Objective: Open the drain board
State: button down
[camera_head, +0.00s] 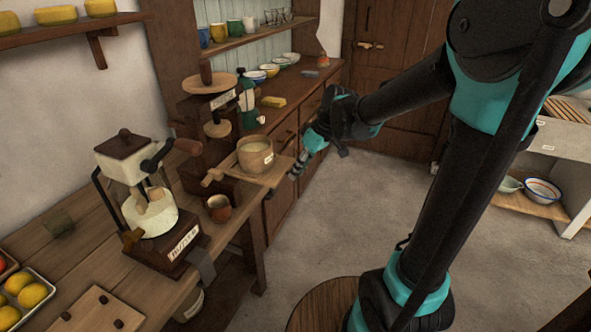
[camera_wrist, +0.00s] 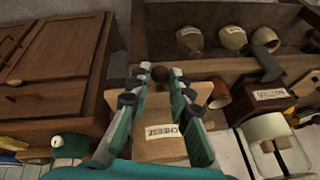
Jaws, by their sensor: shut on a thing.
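The drain board (camera_head: 276,181) is a pale wooden board jutting from the dark wooden press (camera_head: 190,125) at the counter's edge. A round wooden tub (camera_head: 255,154) with pale contents stands on it. My gripper (camera_head: 297,172) is at the board's right end. In the wrist view, its fingers (camera_wrist: 161,76) are closed about a small dark round knob (camera_wrist: 160,74). A pale wooden surface with a cheese label (camera_wrist: 164,131) shows between the fingers; whether it is the board or tub is unclear. The contact is small in the head view.
A small brown mug (camera_head: 219,208) and a grinder (camera_head: 150,205) stand on the counter left of the board. A round wooden top (camera_head: 318,304) is at the bottom. The floor (camera_head: 400,195) right of the counter is clear.

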jog(key=c, duration=1.4)
grip_release()
jog(key=shift+o, duration=0.2)
jog(key=v, duration=1.2)
jog(key=s+d+f+m+t+h, duration=0.1)
jog(key=s+d+f+m, duration=0.2)
jog(key=f, duration=0.4)
jog(key=s+d+f+m+t+h, duration=0.1)
jog(key=s+d+f+m+h, duration=0.1)
jog(key=s+d+f+m, duration=0.2)
jog(key=s+d+f+m+t+h, duration=0.1)
jog(key=s+d+f, duration=0.4)
jog(key=f, duration=0.5)
jog(key=d+m+h, duration=0.1)
jog(key=d+m, duration=0.1)
jog(key=shift+s+m, duration=0.25)
jog(key=shift+m, duration=0.15)
